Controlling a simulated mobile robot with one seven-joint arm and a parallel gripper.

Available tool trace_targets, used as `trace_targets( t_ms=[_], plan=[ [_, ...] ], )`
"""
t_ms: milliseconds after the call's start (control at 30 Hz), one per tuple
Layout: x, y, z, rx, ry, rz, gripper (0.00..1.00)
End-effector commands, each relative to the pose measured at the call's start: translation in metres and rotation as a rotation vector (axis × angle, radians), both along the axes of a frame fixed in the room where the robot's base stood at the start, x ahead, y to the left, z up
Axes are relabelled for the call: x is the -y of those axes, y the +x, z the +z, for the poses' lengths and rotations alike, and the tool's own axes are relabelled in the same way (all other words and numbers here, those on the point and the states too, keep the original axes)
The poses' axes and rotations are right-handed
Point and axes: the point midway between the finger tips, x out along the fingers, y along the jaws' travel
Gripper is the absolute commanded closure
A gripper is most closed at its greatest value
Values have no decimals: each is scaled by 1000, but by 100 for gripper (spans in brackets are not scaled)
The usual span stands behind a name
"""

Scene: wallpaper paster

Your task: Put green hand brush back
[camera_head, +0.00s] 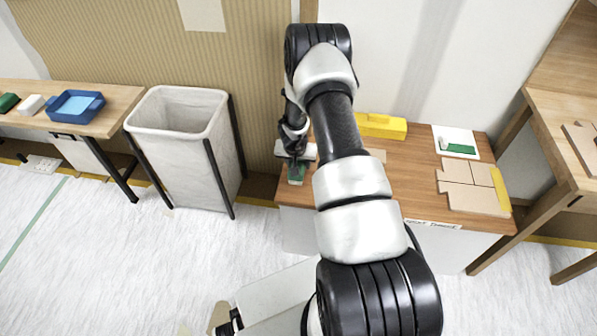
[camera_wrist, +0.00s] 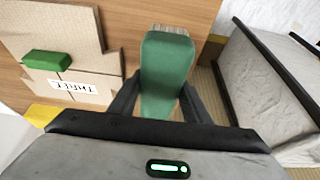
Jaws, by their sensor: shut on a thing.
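The green hand brush (camera_wrist: 167,72) is between my gripper's fingers (camera_wrist: 160,98) in the wrist view. Its green body points away from me, with tan bristles at the far end. In the head view my gripper (camera_head: 297,158) is at the left end of the wooden-topped table, with the green brush (camera_head: 296,174) below it. I cannot tell whether the brush touches the tabletop. A cardboard piece (camera_wrist: 60,22) with a label lies left of the brush in the wrist view, and a green block (camera_wrist: 47,62) rests on it.
The wooden table (camera_head: 385,196) also bears a yellow block (camera_head: 380,125), a white card with a green item (camera_head: 461,149), and cardboard pieces (camera_head: 470,192). A grey bin (camera_head: 190,150) stands left of it. A blue tray (camera_head: 75,107) is on the far-left table. My arm hides the table's middle.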

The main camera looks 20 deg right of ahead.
Motion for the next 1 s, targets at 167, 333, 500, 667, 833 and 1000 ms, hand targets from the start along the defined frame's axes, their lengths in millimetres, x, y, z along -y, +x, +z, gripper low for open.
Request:
trace_targets(
  t_ms=[167,333,500,667,833,1000],
  plan=[
    [0,0,-24,-1,-1,1,92],
    [0,0,-24,1,-1,0,92],
    [0,0,-26,0,-1,0,92],
    [1,0,-31,0,-1,0,92],
    [1,0,-31,-1,-1,0,38],
    [0,0,-31,-1,-1,0,38]
  ],
)
